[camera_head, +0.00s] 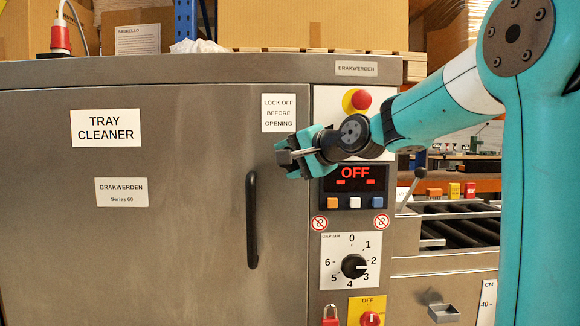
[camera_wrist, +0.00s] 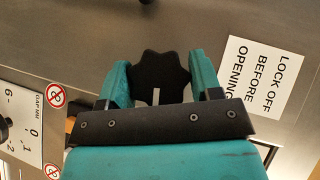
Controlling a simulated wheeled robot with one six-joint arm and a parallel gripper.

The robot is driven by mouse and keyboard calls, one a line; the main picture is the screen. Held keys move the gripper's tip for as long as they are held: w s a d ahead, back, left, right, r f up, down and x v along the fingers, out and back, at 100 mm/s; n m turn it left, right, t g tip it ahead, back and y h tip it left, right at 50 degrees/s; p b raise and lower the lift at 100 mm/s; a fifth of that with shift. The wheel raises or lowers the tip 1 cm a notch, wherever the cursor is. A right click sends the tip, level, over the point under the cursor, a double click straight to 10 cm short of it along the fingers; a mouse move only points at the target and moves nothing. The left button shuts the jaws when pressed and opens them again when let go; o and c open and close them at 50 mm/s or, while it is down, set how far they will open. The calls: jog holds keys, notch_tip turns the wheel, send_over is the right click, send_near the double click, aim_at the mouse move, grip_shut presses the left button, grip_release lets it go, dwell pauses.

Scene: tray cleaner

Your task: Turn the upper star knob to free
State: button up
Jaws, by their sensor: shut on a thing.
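The black star knob (camera_wrist: 158,72) shows in the wrist view, between the two teal fingers of my gripper (camera_wrist: 160,80). The fingers are shut on its sides. A pale pointer mark shows on the knob, running toward the gripper's dark crossbar, which hides the knob's lower part. In the head view my gripper (camera_head: 287,156) is at the right part of the steel door, just below the "LOCK OFF BEFORE OPENING" label (camera_head: 279,113). No "free" marking is readable.
A black door handle (camera_head: 252,220) stands below and left of my gripper. To the right are a red emergency button (camera_head: 361,99), a red "OFF" display (camera_head: 355,177), a black gap dial (camera_head: 354,266) and a red switch (camera_head: 371,319).

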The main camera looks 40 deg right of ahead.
jog(key=shift+m+t+b, duration=0.35)
jog(key=shift+m+t, duration=0.15)
dwell(0.3)
jog(key=o, duration=0.9)
jog(key=shift+s, duration=0.1)
jog(key=shift+d+f+p+v, duration=0.15)
jog(key=shift+p+v, duration=1.35)
jog(key=shift+v, duration=2.8)
jog(key=shift+d+f+p+v, duration=0.15)
jog(key=shift+p+v, duration=1.35)
jog(key=shift+v, duration=2.8)
